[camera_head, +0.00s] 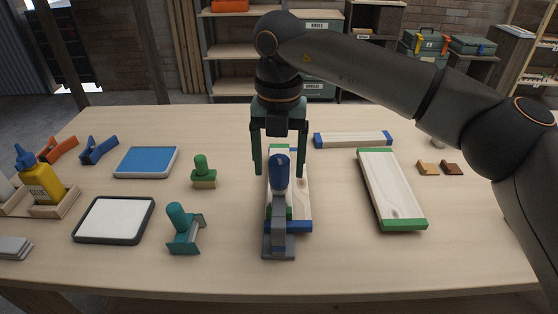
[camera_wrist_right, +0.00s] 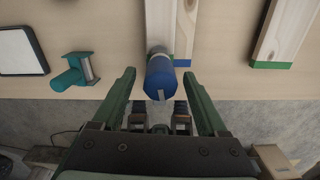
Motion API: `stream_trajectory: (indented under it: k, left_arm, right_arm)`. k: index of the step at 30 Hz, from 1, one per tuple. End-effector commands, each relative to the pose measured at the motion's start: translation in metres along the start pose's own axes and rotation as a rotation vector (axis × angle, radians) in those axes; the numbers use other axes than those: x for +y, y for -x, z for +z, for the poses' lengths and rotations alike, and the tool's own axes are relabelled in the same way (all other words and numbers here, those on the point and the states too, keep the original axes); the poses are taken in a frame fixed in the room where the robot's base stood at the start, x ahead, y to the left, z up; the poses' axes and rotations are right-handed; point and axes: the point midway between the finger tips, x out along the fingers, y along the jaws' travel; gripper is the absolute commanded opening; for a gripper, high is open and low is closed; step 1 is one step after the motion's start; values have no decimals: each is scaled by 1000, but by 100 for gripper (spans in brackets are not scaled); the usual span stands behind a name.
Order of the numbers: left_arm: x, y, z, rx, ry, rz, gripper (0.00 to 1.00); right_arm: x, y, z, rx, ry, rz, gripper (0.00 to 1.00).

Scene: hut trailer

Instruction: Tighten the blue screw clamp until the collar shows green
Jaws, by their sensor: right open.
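The blue screw clamp has a blue handle (camera_head: 280,180) standing upright above a grey clamp body (camera_head: 278,240) near the table's front edge. It sits over pale wooden boards (camera_head: 298,195) with blue and green ends. In the right wrist view, the blue handle (camera_wrist_right: 160,80) shows between the fingers. My right gripper (camera_head: 279,171) is open, pointing down, with one finger on each side of the handle and gaps between. I cannot make out the collar's colour. My left gripper is not in view.
Left of the clamp are a teal stamp-like tool (camera_head: 180,225), a green-handled block (camera_head: 204,170), a white tray (camera_head: 114,220) and a blue tray (camera_head: 147,161). A glue bottle (camera_head: 45,180) stands far left. A green-ended board (camera_head: 390,188) lies right. The right front table is clear.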

Motion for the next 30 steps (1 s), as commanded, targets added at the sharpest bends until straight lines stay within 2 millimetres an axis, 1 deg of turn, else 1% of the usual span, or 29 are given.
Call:
stream_trajectory:
  k: [4,8,11,18,21,25,30]
  left_arm:
    - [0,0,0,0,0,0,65]
    - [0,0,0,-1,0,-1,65]
    - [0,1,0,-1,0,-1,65]
    - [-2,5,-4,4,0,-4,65]
    - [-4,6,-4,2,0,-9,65]
    - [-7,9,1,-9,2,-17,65]
    - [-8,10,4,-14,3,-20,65]
  right_arm:
    - [0,2,0,-1,0,0,76]
    - [0,15,1,-3,-2,1,76]
    - [1,34,0,-4,-1,2,76]
    - [1,88,0,-3,-2,1,76]
    - [1,105,0,-2,0,1,76]
    - [0,120,0,-1,0,1,76]
    - [0,125,0,1,0,0,76]
